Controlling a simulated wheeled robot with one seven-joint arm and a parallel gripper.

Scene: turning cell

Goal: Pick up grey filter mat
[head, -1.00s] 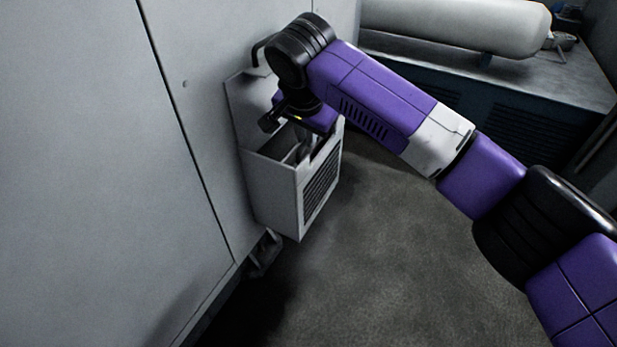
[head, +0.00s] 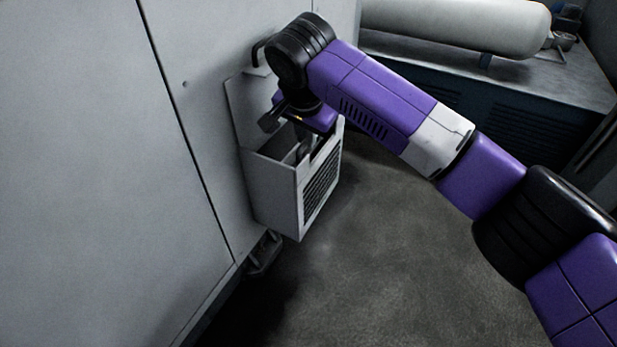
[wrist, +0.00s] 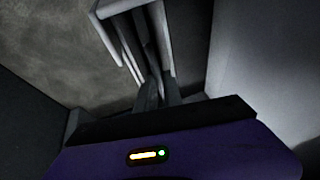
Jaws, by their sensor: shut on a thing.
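My gripper (head: 304,150) points down into the open top of a light grey box (head: 273,198) fixed to the cabinet side. In the wrist view, its two narrow fingers (wrist: 158,88) reach into the box's slot and are shut on a thin grey edge, which I take to be the grey filter mat (wrist: 152,56). Most of the mat is hidden inside the box and behind the fingers. In the head view, the wrist and box walls cover it.
The tall grey cabinet (head: 85,150) stands close on the left, with a black handle (head: 257,55) above the box. The box's front has a dark louvred grille (head: 321,188). A pale cylindrical tank (head: 455,22) lies at the back. The floor (head: 400,270) is clear.

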